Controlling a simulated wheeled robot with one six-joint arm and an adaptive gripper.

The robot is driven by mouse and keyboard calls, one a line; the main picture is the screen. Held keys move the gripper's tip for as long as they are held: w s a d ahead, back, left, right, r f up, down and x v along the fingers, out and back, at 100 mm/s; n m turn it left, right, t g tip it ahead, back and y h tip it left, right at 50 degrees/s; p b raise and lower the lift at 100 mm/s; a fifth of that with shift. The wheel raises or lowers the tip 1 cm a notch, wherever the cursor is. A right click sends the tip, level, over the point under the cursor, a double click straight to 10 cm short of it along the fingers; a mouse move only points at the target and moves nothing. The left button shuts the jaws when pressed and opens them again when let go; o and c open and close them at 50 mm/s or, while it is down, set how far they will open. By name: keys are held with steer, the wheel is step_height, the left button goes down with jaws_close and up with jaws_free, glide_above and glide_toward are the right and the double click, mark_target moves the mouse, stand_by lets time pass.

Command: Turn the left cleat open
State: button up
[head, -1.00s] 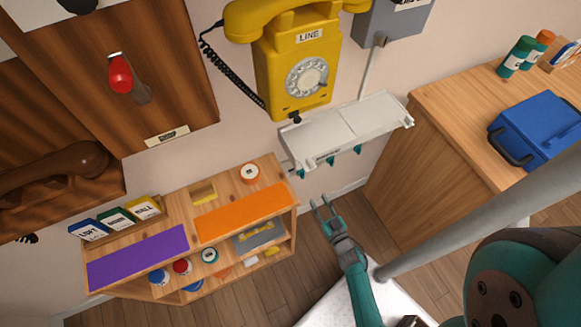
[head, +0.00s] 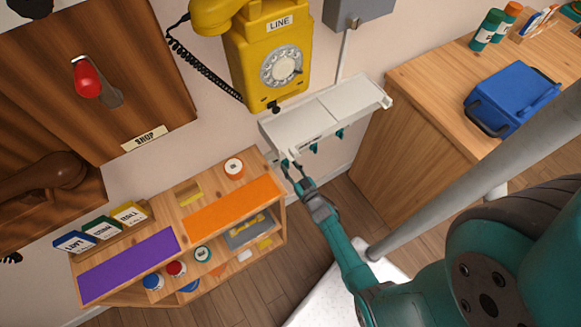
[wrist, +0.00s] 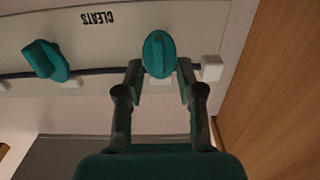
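A white wall panel (head: 330,112) has a row of teal cleats along its lower front edge. The left cleat (wrist: 159,54) stands between my fingertips in the wrist view, its long side running up and down. In the head view my gripper (head: 291,165) is at the panel's left end and partly hides this cleat. My gripper is open in the wrist view (wrist: 160,68), one finger on each side of the cleat; I cannot tell whether they touch it. The middle cleat (head: 314,147) also shows in the wrist view (wrist: 45,60), slanted. The right cleat (head: 339,133) is clear of me.
A yellow dial phone (head: 272,55) hangs above the panel. A wooden shelf (head: 175,205) with orange and purple mats stands at left. A wooden counter (head: 440,80) with a blue box (head: 512,98) is at right. A dark cable (wrist: 95,70) runs behind the cleats.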

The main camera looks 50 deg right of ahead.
jaws_close()
stand_by(0.4)
steer(key=n, duration=0.4)
steer(key=shift+w+a+n, duration=0.15)
steer(key=shift+a+n, duration=0.2)
steer(key=shift+n, duration=0.05)
steer(key=f+n, duration=0.1)
steer(key=n, duration=1.1)
steer(key=a+f+n, duration=0.1)
steer(key=n, duration=0.5)
steer(key=shift+w+f, duration=0.1)
steer(key=shift+f, duration=0.2)
steer(key=shift+n, duration=0.3)
